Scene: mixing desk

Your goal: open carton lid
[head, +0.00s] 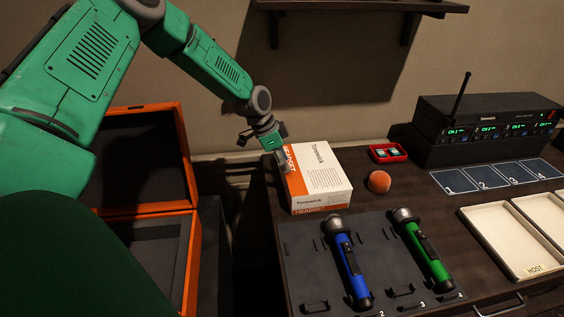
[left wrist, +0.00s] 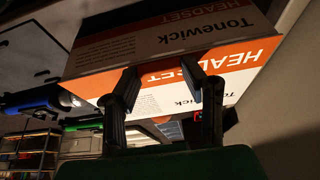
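The carton (head: 318,178) is a white and orange "Tonewick HEADSET" box on the desk, left of the middle. Its lid looks shut and flat in the head view. My left gripper (head: 281,157) is at the carton's far left edge. In the left wrist view its two fingers (left wrist: 160,78) are apart with nothing seen between them but the carton's printed faces (left wrist: 168,30) behind. Whether the fingertips touch the carton I cannot tell. My right gripper is not in view.
An orange ball (head: 379,181) and a red tray (head: 388,153) are right of the carton. A dark holder (head: 385,260) with a blue microphone (head: 347,262) and a green microphone (head: 429,255) lies in front. An open orange case (head: 190,215) stands left.

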